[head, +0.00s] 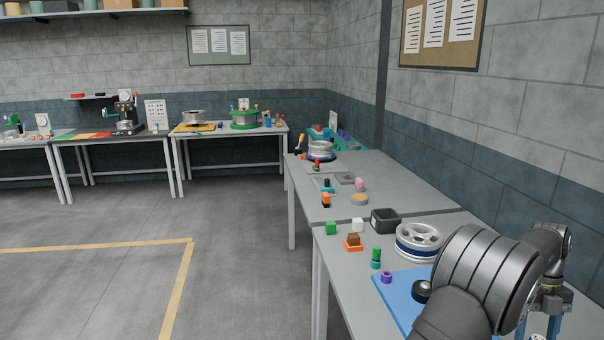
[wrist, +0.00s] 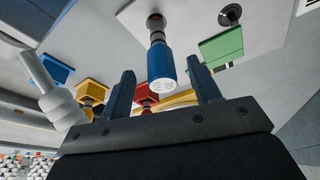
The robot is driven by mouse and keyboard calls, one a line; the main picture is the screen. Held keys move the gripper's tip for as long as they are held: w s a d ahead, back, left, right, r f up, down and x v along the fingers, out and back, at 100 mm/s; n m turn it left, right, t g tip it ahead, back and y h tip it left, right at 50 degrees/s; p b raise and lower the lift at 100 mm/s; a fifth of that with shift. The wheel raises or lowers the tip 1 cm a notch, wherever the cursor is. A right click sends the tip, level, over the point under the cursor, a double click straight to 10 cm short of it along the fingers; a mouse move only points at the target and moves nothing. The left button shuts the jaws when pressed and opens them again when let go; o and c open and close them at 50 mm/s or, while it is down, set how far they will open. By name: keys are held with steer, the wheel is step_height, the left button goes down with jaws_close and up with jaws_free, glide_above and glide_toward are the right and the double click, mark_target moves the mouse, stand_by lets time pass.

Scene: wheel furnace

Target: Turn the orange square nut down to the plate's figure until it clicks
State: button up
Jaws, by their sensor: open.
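My gripper (wrist: 163,66) is open, with its two dark blue fingers apart and nothing visibly held. In the wrist view a blue cylinder (wrist: 160,66) with a pale dotted end shows between the fingers, apart from them; it joins a dark and metal stem. In the head view my gripper (head: 543,322) is at the right edge, partly hidden by my arm. No orange square nut with a figure plate can be made out for sure. An orange square piece (head: 354,247) with a brown block on it lies on the near table, left of my gripper.
Beyond the fingers are a red piece (wrist: 146,92), a yellow piece (wrist: 93,90) and a green panel (wrist: 221,46). On the near table (head: 337,262) stand a wheel (head: 418,238), a dark bin (head: 384,220), a blue mat (head: 397,305) and small coloured blocks.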

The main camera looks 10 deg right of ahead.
steer(key=v, duration=1.4)
steer(key=x, duration=1.7)
